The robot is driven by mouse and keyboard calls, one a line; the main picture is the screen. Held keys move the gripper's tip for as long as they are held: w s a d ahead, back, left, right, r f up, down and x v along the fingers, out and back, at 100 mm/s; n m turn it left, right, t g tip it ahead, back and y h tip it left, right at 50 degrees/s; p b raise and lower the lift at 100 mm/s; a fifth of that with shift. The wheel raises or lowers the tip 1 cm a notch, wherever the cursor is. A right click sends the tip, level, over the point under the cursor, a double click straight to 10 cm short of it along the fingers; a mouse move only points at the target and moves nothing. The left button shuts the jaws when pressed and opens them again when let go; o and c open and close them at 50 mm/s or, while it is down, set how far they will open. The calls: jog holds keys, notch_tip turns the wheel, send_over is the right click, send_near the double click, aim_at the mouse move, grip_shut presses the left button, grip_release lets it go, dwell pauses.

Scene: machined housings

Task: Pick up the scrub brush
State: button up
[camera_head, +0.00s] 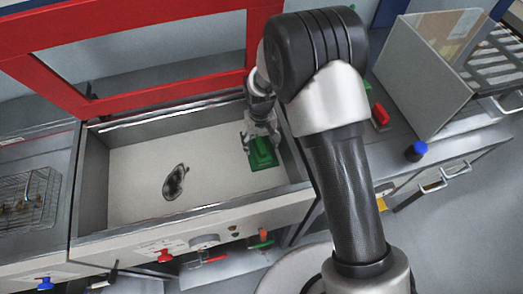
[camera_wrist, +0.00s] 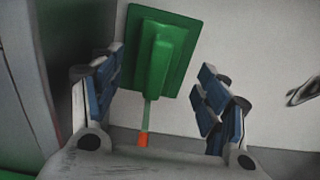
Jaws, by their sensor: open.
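The green scrub brush (camera_head: 262,153) lies in the right part of a pale-floored basin (camera_head: 130,198), near its right wall. In the wrist view the scrub brush (camera_wrist: 168,52) shows a flat rectangular green plate with a raised green block, and a thin pale green stem ending in an orange tip. My gripper (camera_head: 261,137) is over the brush in the head view. In the wrist view my gripper (camera_wrist: 158,82) is open, its blue-padded fingers on either side of the block and stem, with visible gaps. I cannot tell the height between fingertips and brush.
A dark curved object (camera_head: 175,182) lies mid-basin. A red frame (camera_head: 130,30) stands behind the basin. A wire basket (camera_head: 25,197) is at left. A grey panel (camera_head: 425,75), a red block (camera_head: 380,115) and a blue-capped item (camera_head: 417,151) are on the right counter. The basin's left floor is clear.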

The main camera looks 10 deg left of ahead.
aim_at(262, 144)
jog(key=f, duration=0.1)
jog(key=f+b, duration=0.1)
jog(key=f, duration=0.2)
jog(key=shift+w+d+f+b, duration=0.15)
jog(key=shift+w+f+b, duration=0.1)
jog(key=shift+f+b, duration=0.05)
jog(key=shift+c, duration=0.5)
jog(key=c, duration=1.1)
